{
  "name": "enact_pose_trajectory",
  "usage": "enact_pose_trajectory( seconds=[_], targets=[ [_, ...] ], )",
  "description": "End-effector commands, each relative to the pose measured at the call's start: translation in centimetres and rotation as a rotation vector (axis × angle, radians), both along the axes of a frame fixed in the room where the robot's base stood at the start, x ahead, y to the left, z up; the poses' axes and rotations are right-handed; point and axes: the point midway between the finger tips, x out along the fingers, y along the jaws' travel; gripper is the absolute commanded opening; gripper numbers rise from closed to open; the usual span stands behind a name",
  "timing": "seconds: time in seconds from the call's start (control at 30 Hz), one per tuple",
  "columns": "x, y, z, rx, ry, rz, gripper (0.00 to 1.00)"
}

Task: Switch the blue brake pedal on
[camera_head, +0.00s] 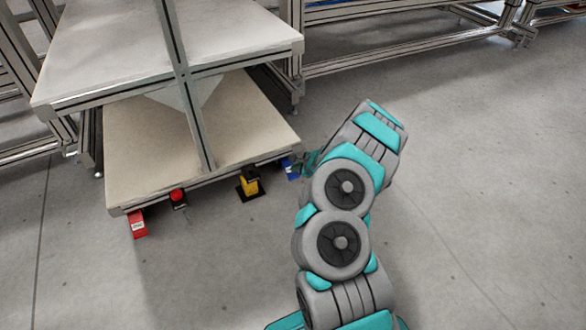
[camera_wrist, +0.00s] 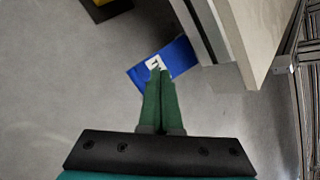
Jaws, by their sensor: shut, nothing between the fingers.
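The blue brake pedal (camera_head: 290,168) is low by the right front corner of the cart's lower shelf, partly hidden by my arm and gripper in the head view. In the wrist view the blue pedal (camera_wrist: 176,62) has a white label with dark marks, partly covered by my fingertips. My gripper (camera_wrist: 158,76) is shut and empty, its two green fingers together, with the tips over the label. I cannot tell whether they touch the pedal. In the head view the gripper (camera_head: 303,165) is small and mostly hidden behind my wrist.
A yellow and black pedal (camera_head: 249,184), a red button (camera_head: 178,196) and a red pedal (camera_head: 137,224) line the shelf's front edge to the left. The lower shelf (camera_head: 150,150) edge is close to the right of the blue pedal. The floor (camera_head: 480,190) on the right is clear.

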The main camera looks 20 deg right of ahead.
Motion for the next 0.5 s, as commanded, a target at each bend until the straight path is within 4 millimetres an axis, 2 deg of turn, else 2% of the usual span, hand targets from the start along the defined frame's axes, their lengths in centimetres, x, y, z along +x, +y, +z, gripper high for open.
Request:
enact_pose_trajectory(
  seconds=[0.5],
  targets=[
    [0.0, 0.0, 2.8, 0.001, 0.000, 0.001, 0.00]
  ],
)
